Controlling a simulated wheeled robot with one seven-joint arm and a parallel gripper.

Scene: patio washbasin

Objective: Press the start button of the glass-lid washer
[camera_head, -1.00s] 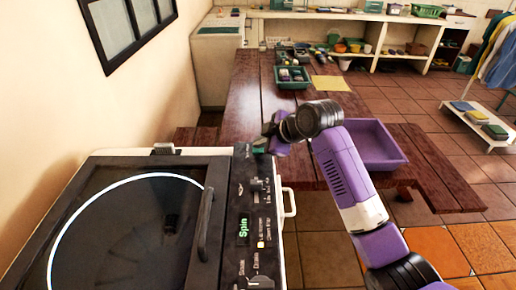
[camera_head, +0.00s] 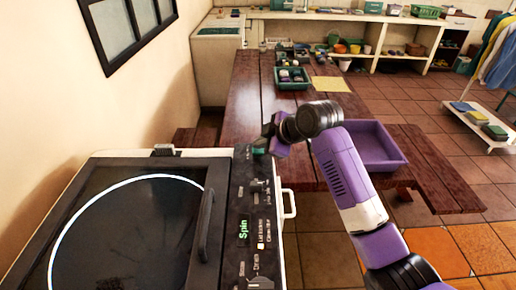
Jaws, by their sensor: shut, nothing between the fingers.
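The glass-lid washer (camera_head: 75,185) fills the lower left, its dark lid shut, with a pale ring and dark drum showing through. My gripper (camera_head: 263,143) is shut and empty at the far end of this panel. Its fingertips are small and dark here, with a greenish patch at the tip. I cannot tell whether they touch the panel. The start button is not clearly distinguishable; the gripper may hide it.
A lid handle (camera_head: 206,225) stands up beside the panel, and a white handle (camera_head: 289,204) juts from the washer's side. A wooden table (camera_head: 249,100) behind holds a green tray (camera_head: 292,85) and a purple tray (camera_head: 376,151). A wall is at left; tiled floor is open at right.

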